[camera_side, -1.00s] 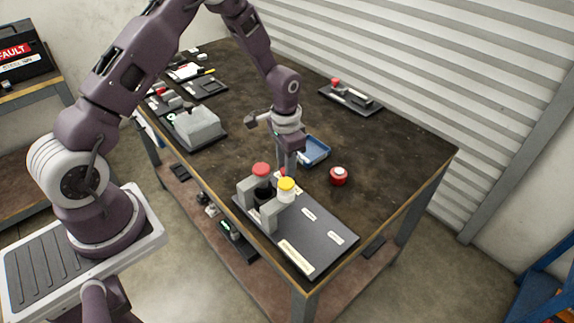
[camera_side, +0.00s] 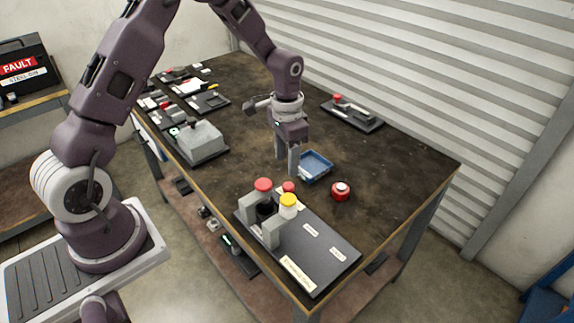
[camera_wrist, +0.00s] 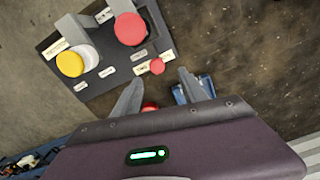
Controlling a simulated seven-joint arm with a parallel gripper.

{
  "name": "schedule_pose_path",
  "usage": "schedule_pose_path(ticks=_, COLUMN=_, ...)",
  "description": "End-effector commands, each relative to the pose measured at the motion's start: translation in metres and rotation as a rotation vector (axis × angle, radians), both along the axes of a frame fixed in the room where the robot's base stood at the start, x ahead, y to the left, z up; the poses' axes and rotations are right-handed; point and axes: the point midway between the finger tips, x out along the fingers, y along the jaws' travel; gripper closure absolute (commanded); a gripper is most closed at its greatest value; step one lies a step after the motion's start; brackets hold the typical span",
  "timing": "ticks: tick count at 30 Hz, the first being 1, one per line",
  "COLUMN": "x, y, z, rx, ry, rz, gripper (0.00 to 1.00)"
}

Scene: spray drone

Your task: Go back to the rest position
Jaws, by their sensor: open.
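My gripper (camera_side: 287,167) is open and empty, pointing down above the table behind the dark fixture board (camera_side: 315,250). On the board stands a grey bracket (camera_side: 272,233) with a red-topped part (camera_side: 263,185) and a yellow-capped white part (camera_side: 288,201). A small red knob (camera_side: 288,187) is at the board's back edge, close to the gripper in the side view; it also shows in the wrist view (camera_wrist: 157,66).
A blue tray (camera_side: 328,163) lies right of the gripper, and a red round part (camera_side: 341,191) stands nearer the right table edge. A grey block on a base (camera_side: 200,140) is at left. A black plate with a red knob (camera_side: 352,114) lies at the back.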

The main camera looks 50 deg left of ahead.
Motion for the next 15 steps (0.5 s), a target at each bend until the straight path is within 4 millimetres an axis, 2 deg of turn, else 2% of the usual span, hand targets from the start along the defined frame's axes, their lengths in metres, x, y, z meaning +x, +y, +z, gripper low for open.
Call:
schedule_pose_path(ticks=5, x=0.0, y=-0.001, z=0.004, rx=0.002, ry=-0.005, rz=0.0, gripper=0.5)
schedule_pose_path(ticks=7, x=-0.004, y=-0.003, z=0.026, rx=0.012, ry=-0.029, rz=0.005, gripper=0.5)
schedule_pose_path(ticks=8, x=-0.008, y=-0.005, z=0.042, rx=0.019, ry=-0.045, rz=0.009, gripper=0.5)
schedule_pose_path(ticks=11, x=-0.036, y=-0.016, z=0.112, rx=0.044, ry=-0.126, rz=0.041, gripper=0.5)
schedule_pose_path(ticks=12, x=-0.054, y=-0.021, z=0.139, rx=0.051, ry=-0.162, rz=0.058, gripper=0.5)
schedule_pose_path(ticks=14, x=-0.084, y=-0.029, z=0.173, rx=0.052, ry=-0.215, rz=0.084, gripper=0.5)
schedule_pose_path(ticks=15, x=-0.105, y=-0.034, z=0.192, rx=0.051, ry=-0.252, rz=0.101, gripper=0.5)
